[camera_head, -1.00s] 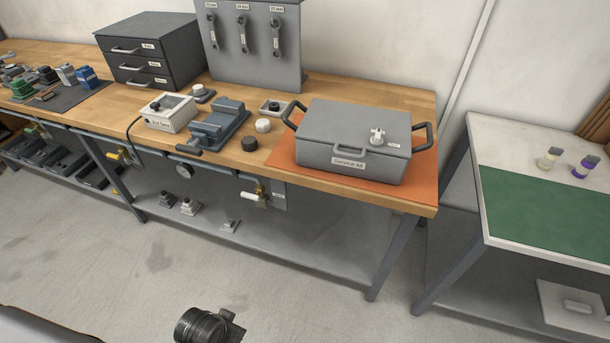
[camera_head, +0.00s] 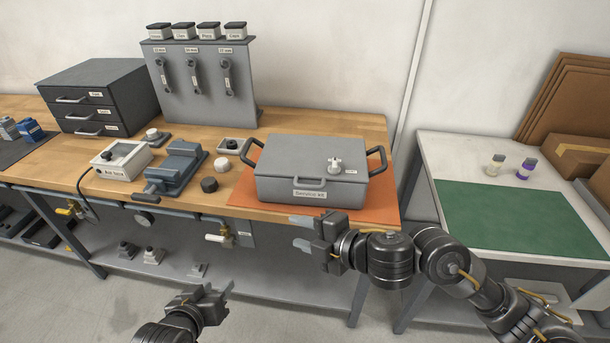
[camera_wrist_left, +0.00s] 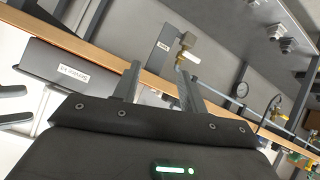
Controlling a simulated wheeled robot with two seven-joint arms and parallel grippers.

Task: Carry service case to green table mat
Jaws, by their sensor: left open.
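The service case (camera_head: 310,172) is a grey lidded box labelled "Service kit", with a dark handle at each end and a front handle. It rests closed on an orange mat (camera_head: 243,199) on the wooden bench. The green table mat (camera_head: 520,218) lies bare on the white table at right. My right gripper (camera_head: 294,231) is open and empty, just in front of and below the case's front. My left gripper (camera_head: 220,290) is open and empty, low in front of the bench; its spread fingers show in the left wrist view (camera_wrist_left: 160,88), with the case (camera_wrist_left: 65,70) at left.
The white table (camera_head: 455,165) also holds two small bottles (camera_head: 510,167) behind the mat. A gap separates it from the bench. A vise (camera_head: 178,168), a white box (camera_head: 122,158) and round knobs stand left of the case. A valve (camera_head: 220,238) hangs below the bench edge.

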